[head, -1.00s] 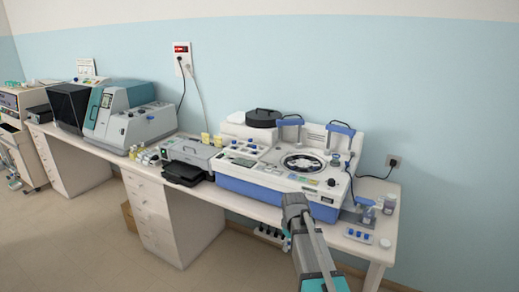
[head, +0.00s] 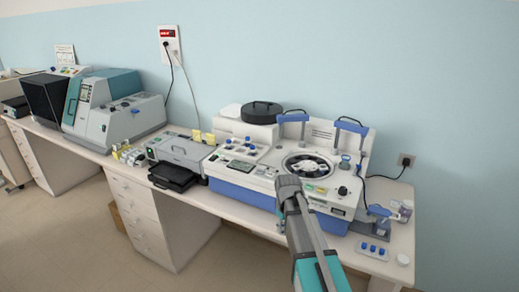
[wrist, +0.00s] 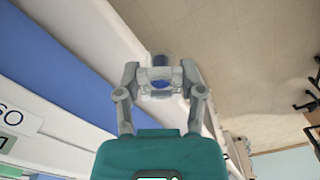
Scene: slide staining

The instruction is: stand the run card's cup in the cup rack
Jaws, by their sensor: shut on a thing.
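My gripper (head: 287,183) is in front of the large white and blue staining machine (head: 242,195) in the head view. In the wrist view my gripper (wrist: 160,80) is shut on a small clear cup (wrist: 162,57) with blue showing in it. The cup is hidden behind my gripper in the head view. A small white tray with several blue pieces (head: 373,250) lies on the right end of the bench. I cannot tell whether it is the cup rack. The run card cannot be made out.
A blue stand (head: 379,211) and a small pale jar (head: 405,208) stand right of the machine. A round white lid (head: 402,259) lies near the tray. A grey device (head: 182,150) stands to the left. Bare bench top (head: 335,240) shows in front of the machine's right part.

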